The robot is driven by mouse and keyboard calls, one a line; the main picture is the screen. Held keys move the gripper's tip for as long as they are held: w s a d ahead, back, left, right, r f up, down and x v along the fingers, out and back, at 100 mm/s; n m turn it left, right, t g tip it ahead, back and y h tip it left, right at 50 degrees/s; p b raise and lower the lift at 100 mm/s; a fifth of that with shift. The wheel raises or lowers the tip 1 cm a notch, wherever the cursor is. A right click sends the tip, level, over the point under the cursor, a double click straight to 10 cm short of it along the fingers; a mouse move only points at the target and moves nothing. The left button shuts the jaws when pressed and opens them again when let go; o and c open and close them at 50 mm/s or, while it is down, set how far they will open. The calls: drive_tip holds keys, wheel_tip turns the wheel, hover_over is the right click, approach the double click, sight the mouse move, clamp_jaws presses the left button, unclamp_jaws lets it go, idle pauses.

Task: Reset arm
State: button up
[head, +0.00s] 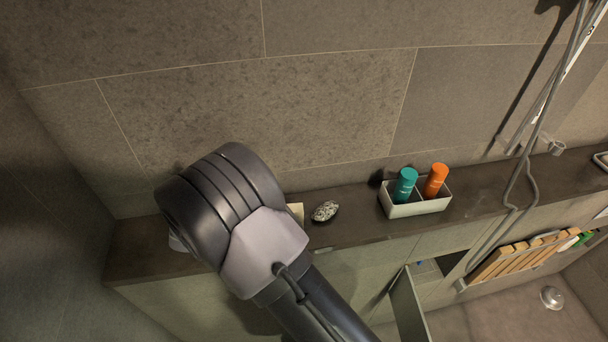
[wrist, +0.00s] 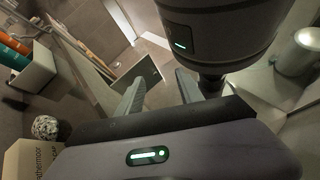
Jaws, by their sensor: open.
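My gripper (wrist: 158,92) shows in the wrist view with its two fingers spread apart and nothing between them. Beyond the fingers is an open drawer (wrist: 141,76). In the head view my arm rises from the bottom and bends over the left part of the stone ledge (head: 345,226). My gripper is hidden there behind the arm.
A white tray (head: 418,207) holds a teal bottle (head: 405,186) and an orange bottle (head: 435,181). A speckled oval object (head: 325,211) lies left of it. The wrist view shows a cardboard box (wrist: 30,158) and a metallic cylinder (wrist: 299,52). An open drawer (head: 408,308) juts below the ledge.

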drive_tip(key=s+d+m+t+y+b, duration=0.2)
drive_tip(key=d+m+t+y+b, duration=0.8)
drive_tip(key=m+b, duration=0.6)
drive_tip(key=d+y+b, duration=0.2)
drive_tip(key=d+b, duration=0.1)
drive_tip(key=b, duration=0.3)
drive_tip(key=shift+s+d+y, duration=0.25)
drive_tip(key=shift+s+y, duration=0.1)
drive_tip(key=shift+y, duration=0.05)
